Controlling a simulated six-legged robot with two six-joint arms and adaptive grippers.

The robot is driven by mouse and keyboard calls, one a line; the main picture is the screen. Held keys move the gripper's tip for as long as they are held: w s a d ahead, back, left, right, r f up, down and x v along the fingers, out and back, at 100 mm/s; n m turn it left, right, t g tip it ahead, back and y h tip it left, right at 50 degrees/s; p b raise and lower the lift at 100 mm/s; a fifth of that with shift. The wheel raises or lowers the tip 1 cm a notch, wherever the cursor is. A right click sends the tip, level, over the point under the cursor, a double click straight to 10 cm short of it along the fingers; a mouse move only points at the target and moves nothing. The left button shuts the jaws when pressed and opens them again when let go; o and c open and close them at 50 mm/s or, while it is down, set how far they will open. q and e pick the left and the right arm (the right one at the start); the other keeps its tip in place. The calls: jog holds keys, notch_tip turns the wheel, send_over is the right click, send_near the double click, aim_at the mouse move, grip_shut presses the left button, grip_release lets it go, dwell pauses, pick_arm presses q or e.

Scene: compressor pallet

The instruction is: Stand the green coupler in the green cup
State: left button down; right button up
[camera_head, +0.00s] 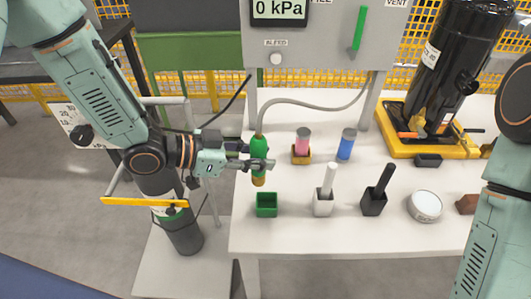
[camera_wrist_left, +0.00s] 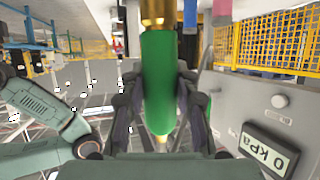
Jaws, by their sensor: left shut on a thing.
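The green coupler (camera_head: 259,149) has a green body and a brass end that points down. In the left wrist view the green body (camera_wrist_left: 160,80) sits between the two fingers, with the brass end (camera_wrist_left: 157,12) at the top of the picture. The green cup (camera_head: 266,211) is a small square open box near the table's front left edge, below and slightly right of the coupler. My right gripper is out of view.
On the white table (camera_head: 300,235), a white holder (camera_head: 323,207) and a black holder (camera_head: 373,206) stand right of the green cup. Behind are a pink cylinder (camera_head: 302,142) and a blue cylinder (camera_head: 346,146). A round tin (camera_head: 425,206) and a yellow-based black machine (camera_head: 440,90) are farther right.

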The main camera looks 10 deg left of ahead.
aim_at(265, 174)
pick_arm(q)
jog(key=shift+w+d+f+h, duration=0.1)
jog(key=shift+d+h, duration=0.2)
jog(key=shift+d, duration=0.2)
jog(key=shift+d+f, duration=0.15)
jog(key=shift+f, duration=0.5)
jog(key=shift+f+b, duration=0.35)
jog(key=shift+b, duration=0.1)
notch_tip(265, 174, down, 3)
jog(key=shift+f+b, duration=0.15)
jog(key=shift+b, duration=0.9)
jog(key=shift+d+f+b, duration=0.3)
jog(key=shift+f+b, duration=0.25)
jog(key=shift+f, duration=0.3)
jog(key=shift+a+f+b, duration=0.2)
jog(key=shift+f+b, duration=0.4)
jog(key=shift+f, duration=0.4)
jog(key=shift+d+f, duration=0.15)
jog(key=shift+f, duration=0.1)
